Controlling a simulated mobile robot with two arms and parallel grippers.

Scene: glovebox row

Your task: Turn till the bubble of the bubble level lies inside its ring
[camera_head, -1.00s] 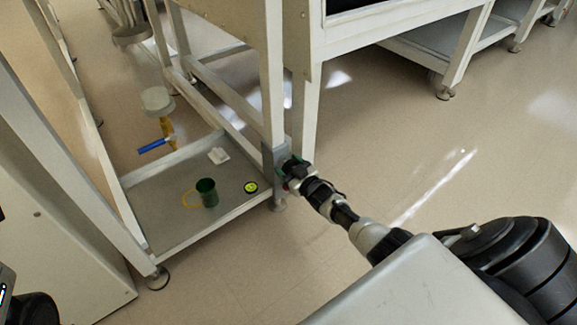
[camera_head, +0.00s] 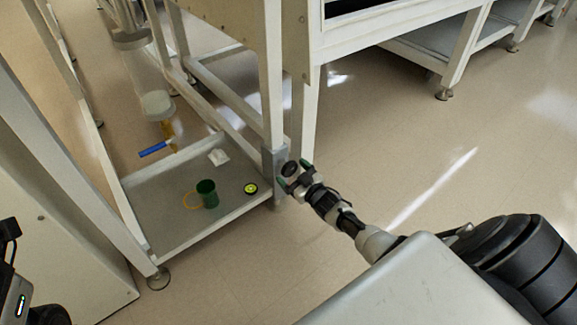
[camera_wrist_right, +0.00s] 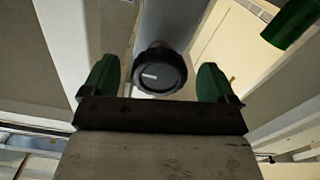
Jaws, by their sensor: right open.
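The bubble level (camera_head: 250,188) is a small round yellow-green vial with a dark rim on the low shelf; it is too small to tell where its bubble lies. A black knob (camera_head: 290,168) with a white mark sits on the grey block at the table leg. In the right wrist view the knob (camera_wrist_right: 160,72) shows between and beyond my fingertips. My right gripper (camera_head: 293,175) is open with green fingertips, one on each side of the knob; it also shows in the right wrist view (camera_wrist_right: 158,85). I cannot tell any contact. My left gripper is not in view.
White table legs (camera_head: 271,80) stand close to the gripper. Floor at right is clear.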

